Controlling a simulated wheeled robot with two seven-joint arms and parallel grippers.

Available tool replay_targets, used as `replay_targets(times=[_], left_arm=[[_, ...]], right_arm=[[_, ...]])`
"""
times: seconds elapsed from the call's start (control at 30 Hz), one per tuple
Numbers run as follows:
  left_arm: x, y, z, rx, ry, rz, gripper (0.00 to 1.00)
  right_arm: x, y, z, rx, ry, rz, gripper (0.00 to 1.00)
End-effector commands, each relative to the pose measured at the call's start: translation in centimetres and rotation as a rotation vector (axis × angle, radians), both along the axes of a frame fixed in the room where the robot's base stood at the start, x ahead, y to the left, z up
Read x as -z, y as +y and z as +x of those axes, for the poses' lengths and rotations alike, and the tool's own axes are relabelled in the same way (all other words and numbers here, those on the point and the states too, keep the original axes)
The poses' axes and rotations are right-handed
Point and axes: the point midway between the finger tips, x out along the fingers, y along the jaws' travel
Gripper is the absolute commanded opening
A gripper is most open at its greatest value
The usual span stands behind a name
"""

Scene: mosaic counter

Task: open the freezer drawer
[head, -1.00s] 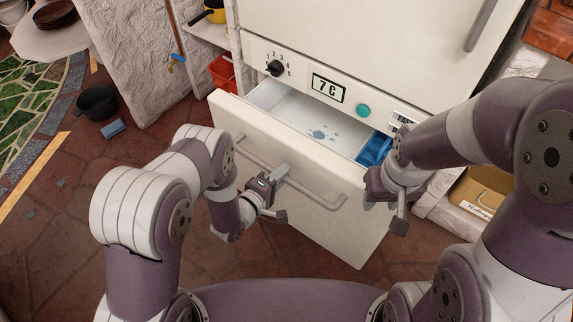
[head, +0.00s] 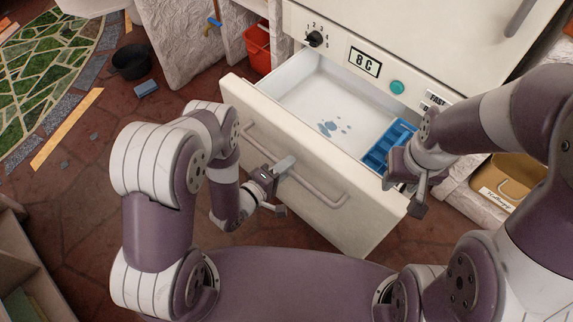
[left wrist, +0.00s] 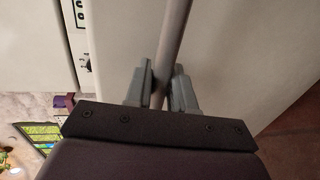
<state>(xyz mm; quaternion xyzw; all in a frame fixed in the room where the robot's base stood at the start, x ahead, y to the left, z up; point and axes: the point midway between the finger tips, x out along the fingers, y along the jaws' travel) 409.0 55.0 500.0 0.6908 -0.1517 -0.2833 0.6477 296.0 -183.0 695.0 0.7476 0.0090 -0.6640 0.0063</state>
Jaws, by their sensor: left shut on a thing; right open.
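The freezer drawer (head: 247,105) is pulled well out from the white fridge (head: 440,45). Its grey bar handle (head: 318,193) runs along the front. My left gripper (head: 283,187) is shut on this handle. In the left wrist view the handle (left wrist: 174,45) passes between the two grey fingers (left wrist: 161,90). Inside the drawer are a blue ice tray (head: 388,148) at the right and bluish patches (head: 333,127) on the white floor. My right gripper (head: 418,198) is open and empty, near the drawer's right front corner.
The fridge panel has a black dial (head: 314,39), a display (head: 365,62) reading 8 C and a teal button (head: 397,87). A red bucket (head: 258,48) stands left of the fridge. A cardboard box (head: 512,180) is at the right. A dark pot (head: 131,62) and blue block (head: 146,88) lie on the floor.

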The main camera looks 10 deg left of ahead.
Motion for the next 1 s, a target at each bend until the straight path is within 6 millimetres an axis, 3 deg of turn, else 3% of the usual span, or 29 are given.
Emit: replay_targets(times=[0.1, 0.13, 0.17, 0.57, 1.0], left_arm=[[0.1, 0.0, 0.0, -0.001, 0.002, 0.001, 0.00], [0.1, 0.0, 0.0, -0.001, 0.002, 0.001, 0.33], [0.1, 0.0, 0.0, -0.001, 0.002, 0.001, 0.42], [-0.2, 0.6, -0.7, -0.002, 0.003, 0.000, 0.42], [-2.2, 6.4, -8.5, -0.011, 0.004, -0.002, 0.42]], right_arm=[[0.0, 0.0, 0.0, 0.000, 0.000, 0.000, 0.43], [0.0, 0.0, 0.0, 0.000, 0.000, 0.000, 0.43], [0.0, 0.0, 0.0, 0.000, 0.000, 0.000, 0.43], [-0.4, 0.0, 0.0, 0.000, 0.000, 0.000, 0.43], [-2.7, 0.0, 0.0, 0.000, 0.000, 0.000, 0.43]])
